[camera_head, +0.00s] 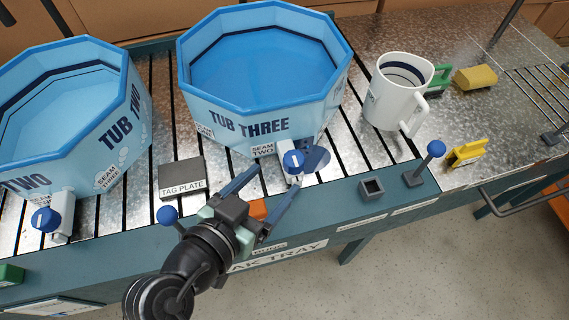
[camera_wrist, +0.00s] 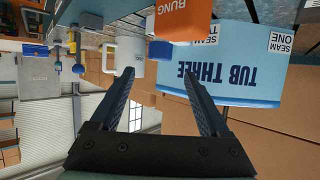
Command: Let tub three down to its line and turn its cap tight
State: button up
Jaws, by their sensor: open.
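Tub three (camera_head: 240,125) is a pale blue, many-sided tub with a blue rim, standing on the slatted bench. It holds blue water, and a dark line runs round its inner wall close to the water surface. A white spout at its front base carries a blue cap (camera_head: 293,161). My gripper (camera_head: 278,178) is open and empty, its fingertips in front of the tub near the cap; contact is not evident. In the wrist view, tub three (camera_wrist: 235,92) appears upside down beyond the open fingers (camera_wrist: 157,72). An orange bung (camera_head: 258,209) shows between the fingers, apparently not held.
Tub two (camera_head: 125,125) stands left with its own blue-capped spout (camera_head: 46,219). A dark tag plate (camera_head: 181,174) lies between the tubs. A white mug (camera_head: 395,92) stands right, near a blue-knobbed lever (camera_head: 436,148), yellow clip (camera_head: 466,153) and yellow sponge-like block (camera_head: 475,77).

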jog(key=shift+v, duration=1.9)
jog(key=w+d+r+n+t+y, duration=0.1)
jog(key=w+r+t+y, duration=0.15)
jog(key=w+r, duration=0.55)
jog(key=w+r+n+t+y, duration=0.1)
jog(key=w+r+t, duration=0.25)
jog(key=r, duration=0.85)
jog(key=s+d+r+n+t+y+p, duration=0.1)
jog(key=s+r+t+p, duration=0.1)
jog(key=r, duration=1.1)
jog(key=s+d+r+n+t+p, duration=0.1)
jog(key=r+p, duration=0.6)
jog(key=r, duration=0.7)
jog(key=s+d+r+n+t+y+p, duration=0.1)
jog(key=s+r+t+p, duration=0.3)
jog(key=r, duration=0.9)
jog(key=s+d+t, duration=0.1)
jog(key=t, duration=0.1)
jog(key=shift+d+r+n+t+y+p, duration=0.2)
jog(key=shift+n+t+y+p, duration=0.1)
jog(key=shift+y+p, duration=0.05)
